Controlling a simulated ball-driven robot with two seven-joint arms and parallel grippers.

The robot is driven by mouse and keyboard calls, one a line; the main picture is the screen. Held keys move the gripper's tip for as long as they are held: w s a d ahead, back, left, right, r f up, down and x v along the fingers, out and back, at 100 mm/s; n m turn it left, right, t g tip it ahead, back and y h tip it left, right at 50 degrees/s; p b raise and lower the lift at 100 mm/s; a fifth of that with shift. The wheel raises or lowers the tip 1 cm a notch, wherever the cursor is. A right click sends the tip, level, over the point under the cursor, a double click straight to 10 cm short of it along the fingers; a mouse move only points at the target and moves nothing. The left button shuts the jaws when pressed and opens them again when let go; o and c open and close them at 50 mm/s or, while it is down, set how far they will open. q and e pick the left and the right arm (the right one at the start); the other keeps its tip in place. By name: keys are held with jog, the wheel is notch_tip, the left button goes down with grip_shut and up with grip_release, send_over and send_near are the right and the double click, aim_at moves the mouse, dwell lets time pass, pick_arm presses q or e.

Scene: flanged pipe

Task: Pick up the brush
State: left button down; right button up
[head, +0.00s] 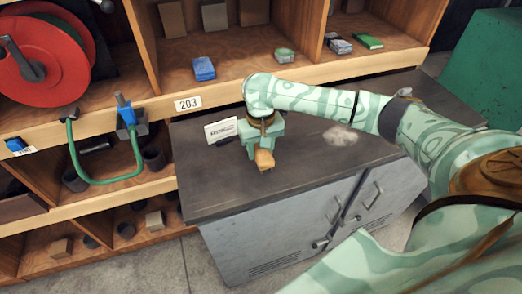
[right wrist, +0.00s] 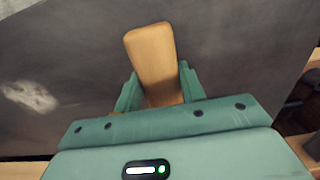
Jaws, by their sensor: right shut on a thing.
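The brush (head: 265,160) shows as a tan wooden piece at my right gripper (head: 262,147), over the dark top of the grey cabinet (head: 310,186). In the right wrist view, the brush's rounded wooden end (right wrist: 152,55) sticks out between the two green fingers of my right gripper (right wrist: 158,90). The fingers are shut on it, one on each side. The bristles are hidden. I cannot tell whether the brush touches the cabinet top. My left gripper is not in view.
A white label card (head: 221,130) stands left of my right gripper. A pale smudge (head: 341,135) lies on the cabinet top to its right. Wooden shelves behind hold a blue box (head: 204,68), a red reel (head: 40,62) and other items. The front of the top is clear.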

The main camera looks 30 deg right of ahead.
jog(key=s+a+r+p, duration=0.7)
jog(key=s+a+r, duration=0.1)
jog(key=s+r, duration=0.3)
jog(key=shift+s+r+p, duration=0.15)
jog(key=shift+s+p, duration=0.1)
jog(key=shift+p, duration=0.15)
jog(key=shift+a, duration=0.1)
